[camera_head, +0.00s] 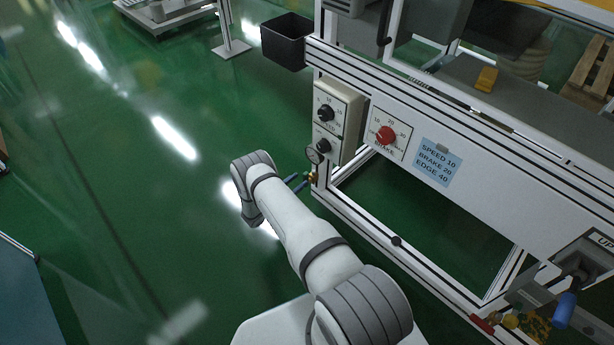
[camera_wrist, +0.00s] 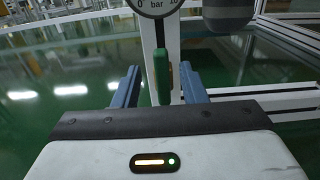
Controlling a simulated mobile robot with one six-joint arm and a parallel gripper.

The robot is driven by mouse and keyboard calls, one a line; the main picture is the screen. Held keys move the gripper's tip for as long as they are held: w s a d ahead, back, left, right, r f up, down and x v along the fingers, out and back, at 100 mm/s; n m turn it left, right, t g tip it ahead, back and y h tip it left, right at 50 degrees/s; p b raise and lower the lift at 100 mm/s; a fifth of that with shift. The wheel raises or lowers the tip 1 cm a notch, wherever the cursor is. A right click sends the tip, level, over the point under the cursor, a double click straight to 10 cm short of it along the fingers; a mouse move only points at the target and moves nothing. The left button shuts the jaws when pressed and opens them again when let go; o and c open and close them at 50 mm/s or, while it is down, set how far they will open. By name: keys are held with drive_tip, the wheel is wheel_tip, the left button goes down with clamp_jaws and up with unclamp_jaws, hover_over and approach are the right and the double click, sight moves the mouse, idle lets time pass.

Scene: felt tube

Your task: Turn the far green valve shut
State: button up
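The far green valve shows its green handle (camera_wrist: 161,76) upright in the wrist view, below a round pressure gauge. In the head view its brass body (camera_head: 314,177) sits on the machine's near-left post, with the green handle mostly hidden by my gripper. My gripper (camera_wrist: 158,84) is open. Its two blue fingers stand on either side of the handle, with a visible gap on each side. In the head view my gripper (camera_head: 295,182) is at the post beside the valve. Whether the fingertips reach past the handle I cannot tell.
The gauge (camera_head: 313,154) is just above the valve, under a knob panel (camera_head: 337,120). A red knob (camera_head: 386,135) and blue note (camera_head: 439,162) are farther right. A red-handled valve (camera_head: 482,322) and blue-gripped lever (camera_head: 565,309) are at lower right.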

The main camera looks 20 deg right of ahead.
sight(306, 175)
drive_tip(key=shift+b+x, duration=0.45)
drive_tip(key=shift+x, duration=1.9)
clamp_jaws()
drive_tip(key=shift+d, duration=0.1)
